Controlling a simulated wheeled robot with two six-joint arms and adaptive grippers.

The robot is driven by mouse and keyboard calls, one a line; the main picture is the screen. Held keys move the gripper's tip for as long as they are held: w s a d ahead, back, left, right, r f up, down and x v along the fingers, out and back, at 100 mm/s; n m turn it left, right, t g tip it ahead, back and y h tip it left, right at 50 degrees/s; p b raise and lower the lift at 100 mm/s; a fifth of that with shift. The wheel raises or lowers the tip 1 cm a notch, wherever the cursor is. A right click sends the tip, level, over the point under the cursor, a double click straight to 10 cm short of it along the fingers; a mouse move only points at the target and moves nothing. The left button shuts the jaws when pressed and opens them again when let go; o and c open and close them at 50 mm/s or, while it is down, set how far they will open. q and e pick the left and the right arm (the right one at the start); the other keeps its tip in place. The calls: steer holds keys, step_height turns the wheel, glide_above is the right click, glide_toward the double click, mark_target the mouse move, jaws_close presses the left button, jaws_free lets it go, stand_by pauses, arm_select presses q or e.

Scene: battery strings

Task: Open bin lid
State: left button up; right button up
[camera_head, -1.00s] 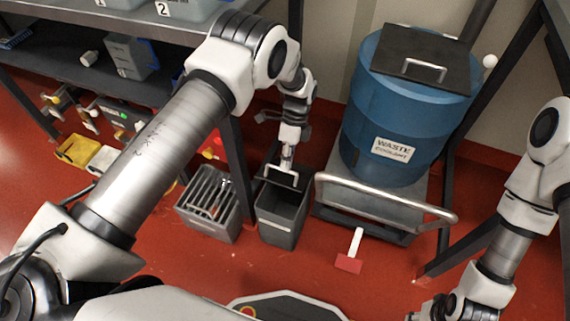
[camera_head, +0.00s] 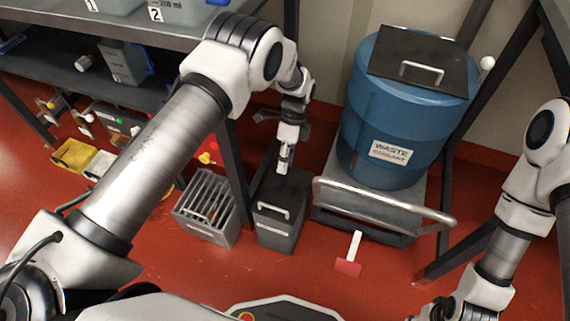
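The dark grey bin (camera_head: 277,236) stands on the red floor, left of the blue drum. Its dark lid (camera_head: 290,192) lies down over the opening, with a pale bar handle (camera_head: 272,211) near its front edge; the bin's inside is hidden. My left gripper (camera_head: 283,165) points down at the back of the lid, behind the handle and apart from it. Its fingers show as one narrow strip, so I cannot tell whether they are open, or whether they touch the lid. My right gripper (camera_head: 432,310) is at the bottom right, partly cut off, far from the bin.
A grey slotted crate (camera_head: 207,228) stands close left of the bin. The blue waste coolant drum (camera_head: 392,118), with its own handled lid, sits on a cart with a metal rail (camera_head: 385,203) to the right. A shelf leg (camera_head: 236,178) rises behind. A small red-and-white tool (camera_head: 348,266) lies on the floor.

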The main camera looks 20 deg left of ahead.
arm_select(q)
steer(key=v, duration=1)
steer(key=shift+w+r, duration=0.2)
